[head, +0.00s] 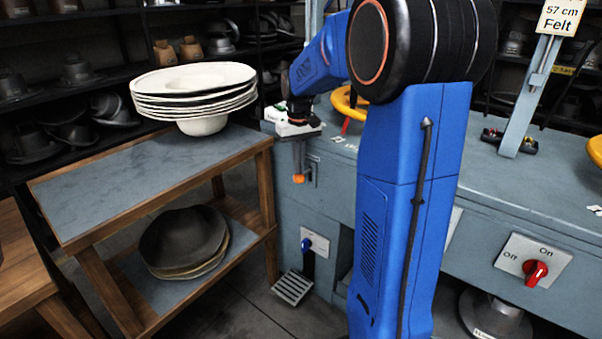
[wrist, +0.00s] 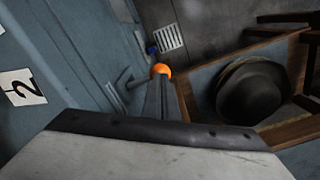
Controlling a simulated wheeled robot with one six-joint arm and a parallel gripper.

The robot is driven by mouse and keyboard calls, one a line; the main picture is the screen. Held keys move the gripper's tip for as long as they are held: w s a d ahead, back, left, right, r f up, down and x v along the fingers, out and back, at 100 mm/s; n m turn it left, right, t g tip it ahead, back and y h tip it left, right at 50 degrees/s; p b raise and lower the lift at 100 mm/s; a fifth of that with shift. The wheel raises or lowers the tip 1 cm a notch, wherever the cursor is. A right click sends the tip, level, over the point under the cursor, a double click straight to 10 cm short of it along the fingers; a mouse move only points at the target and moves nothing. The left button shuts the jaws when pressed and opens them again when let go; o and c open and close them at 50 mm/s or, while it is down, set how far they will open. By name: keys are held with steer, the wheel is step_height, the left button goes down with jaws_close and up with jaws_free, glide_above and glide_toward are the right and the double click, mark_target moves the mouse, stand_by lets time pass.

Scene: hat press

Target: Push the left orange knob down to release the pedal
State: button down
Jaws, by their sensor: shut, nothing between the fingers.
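The left orange knob (head: 298,179) sits low beside the left side of the blue-grey press cabinet. It also shows in the wrist view (wrist: 161,70), just past the fingertips. My gripper (head: 298,166) points down with its fingers shut and empty, directly above the knob. The fingertips appear to meet the knob; I cannot tell whether they press on it. In the wrist view my fingers (wrist: 160,84) partly cover the knob. The grey slotted pedal (head: 293,287) is near the floor below, with a blue part above it. The pedal also shows in the wrist view (wrist: 168,38).
A wooden cart (head: 150,185) stands close to the left, with white hat shapes (head: 195,85) on top and dark hats (head: 183,238) on its lower shelf. A red Off/On switch (head: 535,271) is on the cabinet at right.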

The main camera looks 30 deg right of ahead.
steer(key=shift+r, duration=2.55)
